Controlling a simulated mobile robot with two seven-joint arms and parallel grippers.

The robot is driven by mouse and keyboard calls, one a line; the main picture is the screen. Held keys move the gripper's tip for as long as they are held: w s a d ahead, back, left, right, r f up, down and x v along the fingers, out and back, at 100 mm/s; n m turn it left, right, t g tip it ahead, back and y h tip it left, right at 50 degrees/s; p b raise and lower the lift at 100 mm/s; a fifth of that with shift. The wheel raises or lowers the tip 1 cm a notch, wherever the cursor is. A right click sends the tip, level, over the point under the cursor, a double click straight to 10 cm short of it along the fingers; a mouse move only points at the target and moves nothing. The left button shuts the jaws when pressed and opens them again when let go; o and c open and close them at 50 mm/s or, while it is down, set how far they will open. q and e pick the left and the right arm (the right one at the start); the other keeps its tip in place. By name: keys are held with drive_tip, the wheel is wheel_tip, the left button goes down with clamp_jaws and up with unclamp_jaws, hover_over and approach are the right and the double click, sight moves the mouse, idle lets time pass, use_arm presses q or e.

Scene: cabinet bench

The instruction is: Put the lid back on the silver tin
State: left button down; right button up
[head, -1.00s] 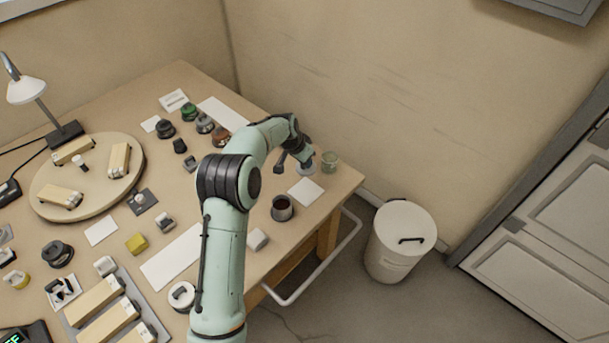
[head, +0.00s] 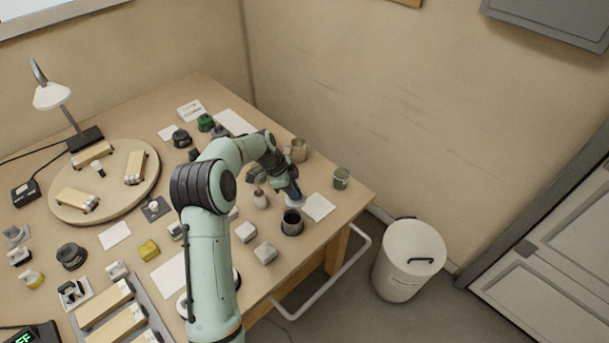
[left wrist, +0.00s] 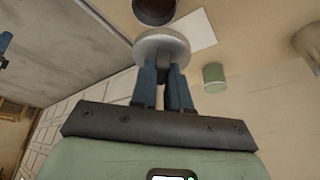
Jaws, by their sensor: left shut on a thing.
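The open silver tin (head: 292,223), grey outside with a dark inside, stands near the table's front right edge. It also shows in part at the top of the left wrist view (left wrist: 153,9). My left gripper (head: 294,194) is just behind the tin in the head view. Its blue fingers (left wrist: 163,76) are shut on the lid (left wrist: 162,42), a pale grey round disc. The lid is beside the tin's opening, not over it. In the head view the fingers partly hide the lid. My right gripper is not in view.
A white card (head: 319,207) lies right of the tin. A green jar (head: 341,179) and a tan cup (head: 297,150) stand behind. Pale blocks (head: 265,252) and a small bottle (head: 260,199) are left of the tin. A white bin (head: 409,260) stands on the floor.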

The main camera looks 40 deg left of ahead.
sight(287, 201)
use_arm(q)
drive_tip(key=shift+s+d+f+m+g, duration=0.15)
drive_tip(key=shift+s+f+m, duration=0.1)
drive_tip(key=shift+s+m, duration=0.3)
drive_tip(key=shift+s+a+f+m+g, duration=0.1)
drive_tip(key=shift+s+f+m+g, duration=0.1)
drive_tip(key=shift+s+m, duration=0.35)
drive_tip(key=shift+f+b, duration=0.4)
drive_tip(key=shift+f, duration=1.7)
wheel_tip(287, 201, down, 2)
drive_tip(key=shift+f+b, duration=0.1)
drive_tip(key=shift+b, duration=0.55)
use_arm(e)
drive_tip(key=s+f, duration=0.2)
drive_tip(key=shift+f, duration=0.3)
use_arm(q)
drive_tip(key=shift+b, duration=0.4)
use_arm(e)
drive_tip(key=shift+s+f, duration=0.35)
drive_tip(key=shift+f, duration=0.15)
use_arm(q)
drive_tip(key=shift+f+b, duration=0.15)
drive_tip(key=shift+b, duration=0.35)
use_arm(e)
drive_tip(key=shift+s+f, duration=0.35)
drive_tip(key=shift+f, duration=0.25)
